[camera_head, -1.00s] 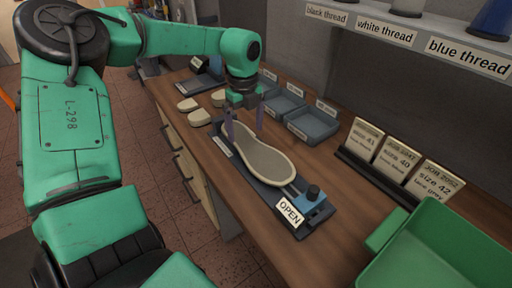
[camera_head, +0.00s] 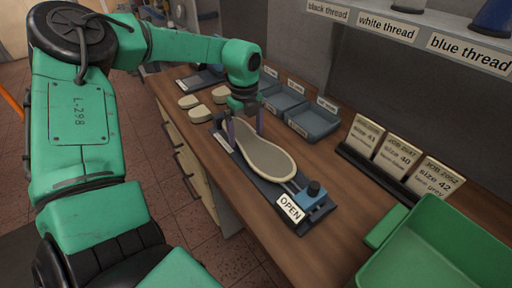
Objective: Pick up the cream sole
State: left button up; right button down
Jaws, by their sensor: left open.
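The cream sole (camera_head: 268,160) lies flat on a dark fixture (camera_head: 256,178) on the wooden bench, with its wide end toward the front right. My left gripper (camera_head: 245,134) points down over the sole's far, narrow end. Its fingers are apart, one near each side of the sole, and they are open. I cannot tell whether the fingers touch the sole. My right gripper is not in view.
An "OPEN" sign (camera_head: 290,208) and a blue clamp (camera_head: 311,193) are at the fixture's near end. Several small cream pieces (camera_head: 200,113) lie left of it. Grey trays (camera_head: 313,122), job cards (camera_head: 396,158) and a green bin (camera_head: 440,250) stand to the right.

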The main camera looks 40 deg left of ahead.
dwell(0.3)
pick_arm(q)
jog(key=c, duration=1.3)
